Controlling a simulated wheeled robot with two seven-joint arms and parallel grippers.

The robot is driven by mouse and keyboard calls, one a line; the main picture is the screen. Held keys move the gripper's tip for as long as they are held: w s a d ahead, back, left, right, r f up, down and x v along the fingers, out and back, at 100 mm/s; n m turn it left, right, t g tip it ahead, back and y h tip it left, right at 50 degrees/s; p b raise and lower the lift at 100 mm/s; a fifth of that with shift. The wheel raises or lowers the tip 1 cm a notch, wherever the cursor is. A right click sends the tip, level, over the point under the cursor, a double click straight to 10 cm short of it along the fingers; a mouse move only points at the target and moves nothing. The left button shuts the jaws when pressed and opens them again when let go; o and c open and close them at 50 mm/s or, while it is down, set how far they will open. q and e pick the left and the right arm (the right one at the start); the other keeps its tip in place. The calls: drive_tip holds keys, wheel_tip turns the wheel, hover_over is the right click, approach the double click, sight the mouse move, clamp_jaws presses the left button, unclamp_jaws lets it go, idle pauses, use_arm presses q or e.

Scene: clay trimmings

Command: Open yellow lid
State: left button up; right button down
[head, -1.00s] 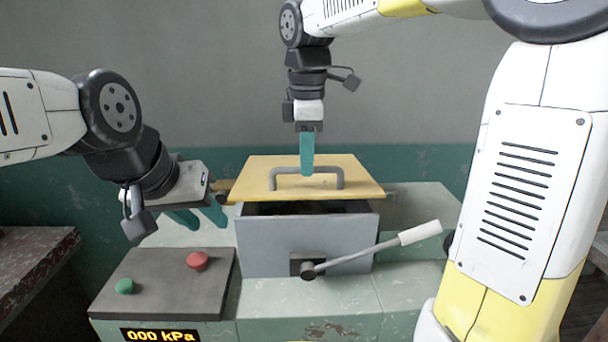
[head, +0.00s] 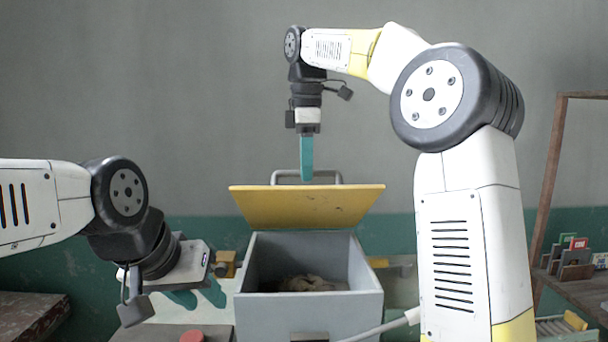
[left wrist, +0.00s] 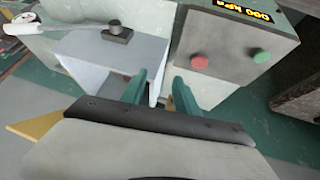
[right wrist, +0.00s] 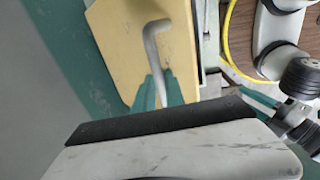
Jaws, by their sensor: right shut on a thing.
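The yellow lid (head: 307,205) is tilted up at the back of the grey box (head: 308,303), whose top is open. Its grey bar handle (head: 282,174) shows above the lid's upper edge, and in the right wrist view the handle (right wrist: 151,44) runs down between my teal fingers. My right gripper (head: 306,178) is shut on the handle. Brownish clay trimmings (head: 312,284) lie inside the box. My left gripper (head: 200,297) is left of the box; in the left wrist view its teal fingers (left wrist: 160,97) stand apart with nothing between them.
A control panel with a red button (left wrist: 199,61) and a green button (left wrist: 261,56) is beside the box, with a pressure display (left wrist: 250,10). A lever with a white grip (head: 412,316) is on the box front. A wooden shelf (head: 578,290) stands at the far right.

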idle(0.3)
use_arm(q)
drive_tip(key=shift+w+d+r, duration=0.1)
drive_tip(key=c, duration=0.6)
drive_tip(key=shift+w+d+r+m, duration=0.15)
drive_tip(key=shift+r+m, duration=0.1)
drive_tip(key=shift+m, duration=0.55)
clamp_jaws()
drive_tip(key=m+y, duration=0.2)
drive_tip(key=m, duration=3.1)
approach(301, 188)
drive_tip(key=s+f, duration=0.3)
drive_tip(key=s, duration=0.2)
drive_tip(key=shift+m, duration=0.4)
drive_tip(key=w+f, duration=0.3)
drive_tip(key=w, duration=0.1)
drive_tip(key=w+f, duration=0.2)
drive_tip(key=w, duration=0.1)
drive_tip(key=shift+d+f, duration=0.15)
drive_tip(key=shift+f, duration=0.15)
drive_tip(key=shift+w+r, duration=0.3)
drive_tip(key=shift+r, duration=0.05)
